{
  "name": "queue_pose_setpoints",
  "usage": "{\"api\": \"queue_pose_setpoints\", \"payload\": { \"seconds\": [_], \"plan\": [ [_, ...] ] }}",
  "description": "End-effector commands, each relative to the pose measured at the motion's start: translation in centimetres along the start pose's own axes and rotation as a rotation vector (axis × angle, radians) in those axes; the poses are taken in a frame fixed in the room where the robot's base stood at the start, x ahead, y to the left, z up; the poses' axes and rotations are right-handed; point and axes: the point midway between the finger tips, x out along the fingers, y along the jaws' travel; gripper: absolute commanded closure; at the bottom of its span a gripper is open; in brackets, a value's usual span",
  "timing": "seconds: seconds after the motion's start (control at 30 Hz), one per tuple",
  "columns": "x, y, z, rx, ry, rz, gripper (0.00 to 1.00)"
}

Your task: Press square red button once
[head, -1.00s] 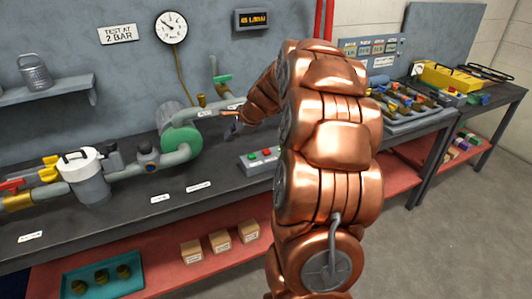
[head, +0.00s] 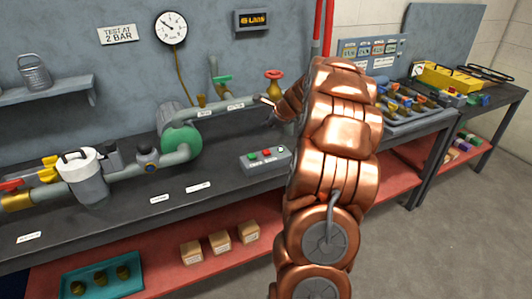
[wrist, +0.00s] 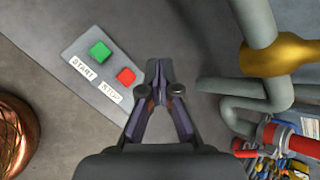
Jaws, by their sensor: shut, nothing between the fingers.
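The square red button (wrist: 125,76) sits on a grey control box (wrist: 82,62), beside a "STOP" label, in the wrist view. A square green button (wrist: 100,51) is on the same box, by a "START" label. My gripper (wrist: 158,66) is shut and empty. In the wrist view its tips appear just to the right of the red button, with a gap in the picture; their height above the box is unclear. In the head view my arm hides most of the gripper.
A green pump (head: 182,141) stands left of the box. A red valve wheel (head: 275,75) rises behind. The bench front (head: 170,215) is mostly clear.

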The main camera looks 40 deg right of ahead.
Motion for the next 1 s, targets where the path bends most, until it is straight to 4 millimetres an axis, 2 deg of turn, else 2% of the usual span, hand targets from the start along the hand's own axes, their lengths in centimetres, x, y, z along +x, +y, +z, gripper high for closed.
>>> {"api": "queue_pose_setpoints", "payload": {
  "seconds": [1.0],
  "plan": [
    [5.9, 4.3, -4.3, 0.000, -0.001, 0.001, 1.00]
  ]
}}
